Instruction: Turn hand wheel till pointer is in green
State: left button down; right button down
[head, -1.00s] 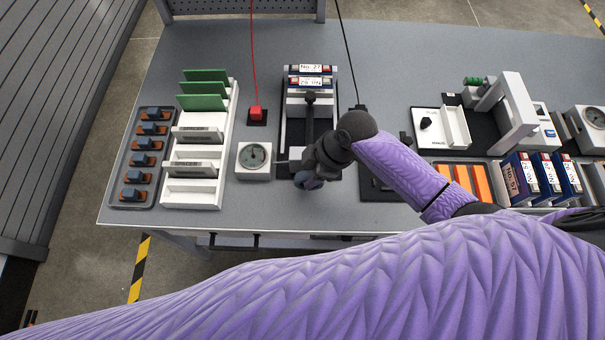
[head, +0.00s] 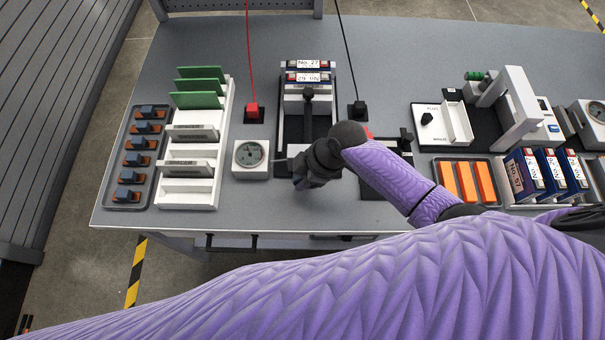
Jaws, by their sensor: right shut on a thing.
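The white gauge (head: 251,158) stands on the bench left of my right gripper. Its round dial faces up, with a dark scale; I cannot tell pointer or green zone clearly at this size. A thin stem runs from its right side toward my right gripper (head: 306,181). That gripper is low over the bench, in front of the black fixture, and shut. The hand wheel is hidden under the gripper and wrist, at the stem's end. My left gripper is out of view.
A black fixture (head: 283,122) with numbered modules stands behind the gripper. Left are a white rack (head: 201,194) with green boards and a grey tray (head: 128,197). A red plug (head: 254,113) and a black plug (head: 359,109) have cables. Orange blocks (head: 466,180) lie right.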

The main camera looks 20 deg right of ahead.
jog(key=shift+d+f+t+y+b, duration=0.1)
jog(key=shift+f+t+y+b, duration=0.15)
jog(key=shift+y+b, duration=0.65)
jog(key=shift+r+y, duration=0.15)
jog(key=shift+y, duration=0.25)
jog(key=shift+r, duration=0.15)
jog(key=c, duration=0.7)
grip_release()
jog(key=p+v, duration=0.2)
jog(key=v, duration=0.8)
jog(key=shift+s+p, duration=0.15)
jog(key=shift+p, duration=0.15)
